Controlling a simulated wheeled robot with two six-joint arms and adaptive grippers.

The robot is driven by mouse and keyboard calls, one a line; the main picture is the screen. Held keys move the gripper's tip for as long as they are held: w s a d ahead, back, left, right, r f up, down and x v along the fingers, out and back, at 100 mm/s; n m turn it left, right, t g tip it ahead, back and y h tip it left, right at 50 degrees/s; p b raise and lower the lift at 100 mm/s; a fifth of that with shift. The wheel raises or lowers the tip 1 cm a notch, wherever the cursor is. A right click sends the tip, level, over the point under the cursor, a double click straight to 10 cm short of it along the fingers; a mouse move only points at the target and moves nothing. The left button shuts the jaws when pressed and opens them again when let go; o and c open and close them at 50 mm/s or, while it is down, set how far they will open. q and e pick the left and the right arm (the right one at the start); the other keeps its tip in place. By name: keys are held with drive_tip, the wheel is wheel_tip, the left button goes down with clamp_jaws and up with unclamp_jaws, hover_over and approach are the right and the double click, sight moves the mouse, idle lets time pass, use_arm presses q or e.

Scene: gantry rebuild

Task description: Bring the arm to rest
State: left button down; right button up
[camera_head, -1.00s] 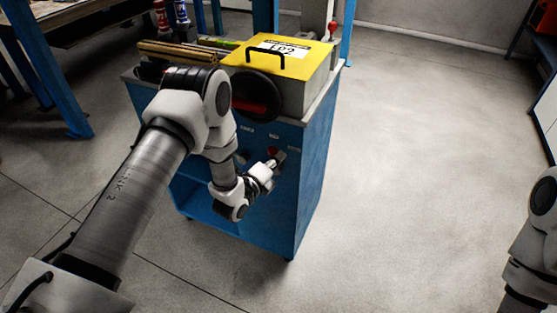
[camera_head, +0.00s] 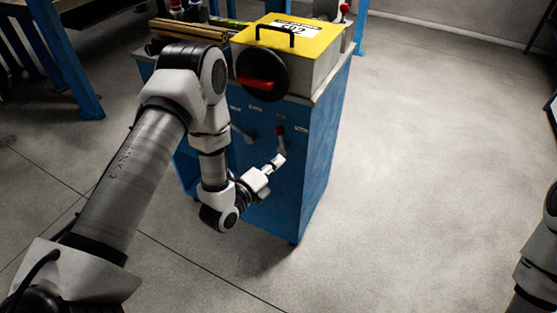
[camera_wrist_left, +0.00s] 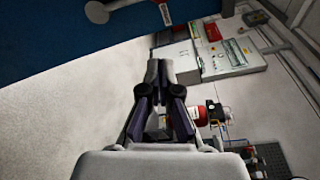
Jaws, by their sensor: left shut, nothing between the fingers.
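My left arm comes in from the left in the head view. Its gripper (camera_head: 279,160) is in front of the blue cabinet (camera_head: 315,165), just below a red-tipped lever (camera_head: 281,137) on the front panel. In the left wrist view the gripper (camera_wrist_left: 158,66) is shut, with nothing between its fingers. The blue panel (camera_wrist_left: 60,45) fills the upper left there, apart from the fingertips in that picture. Only a piece of my right arm shows at the right edge of the head view; its gripper is out of view.
A yellow-topped box (camera_head: 290,38) with a black disc and red handle (camera_head: 257,84) stands on the cabinet. A second lever (camera_head: 242,134) is on the panel. Open floor (camera_head: 430,150) lies to the right. The wrist view shows wall equipment (camera_wrist_left: 228,55).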

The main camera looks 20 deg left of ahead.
use_arm(q)
drive_tip(key=s+d+f+n+g+y+p, duration=0.25)
drive_tip(key=s+f+n+g+p, duration=0.4)
drive_tip(key=s, duration=0.75)
drive_tip(key=s+a+f+n+g, duration=0.1)
drive_tip(key=s+f+n+g, duration=0.2)
drive_tip(key=s+n+g, duration=0.2)
drive_tip(key=s+a+f+n+g+y+b, duration=0.1)
drive_tip(key=s+f+n+g, duration=0.2)
drive_tip(key=s+n, duration=0.9)
drive_tip(key=shift+s+f+n+g+b, duration=0.25)
drive_tip(key=shift+f+n+g+b, duration=0.1)
drive_tip(key=shift+n+g, duration=0.65)
